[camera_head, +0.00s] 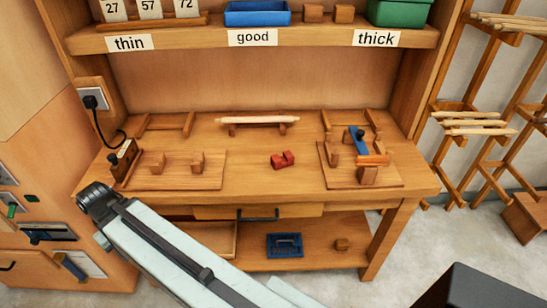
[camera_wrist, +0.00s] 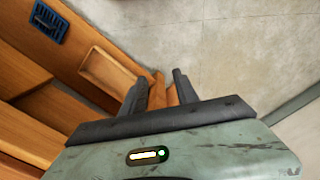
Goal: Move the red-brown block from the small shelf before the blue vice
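A small red block with a notched top (camera_head: 283,159) lies on the workbench top, near the middle. A blue bar-like tool (camera_head: 357,140), possibly the blue vice, is on the wooden board at the bench's right. Brown blocks stand on the upper shelf (camera_head: 313,12), and one small brown block (camera_head: 341,244) sits on the low shelf under the bench. I cannot tell which block is the red-brown one.
The workbench (camera_head: 245,195) carries a left board (camera_head: 175,182) with wooden pegs. A blue slotted tray (camera_head: 285,245) lies on the low shelf and shows in the wrist view (camera_wrist: 48,22). A wooden rack (camera_head: 475,120) stands at right. Concrete floor (camera_wrist: 240,50) is clear.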

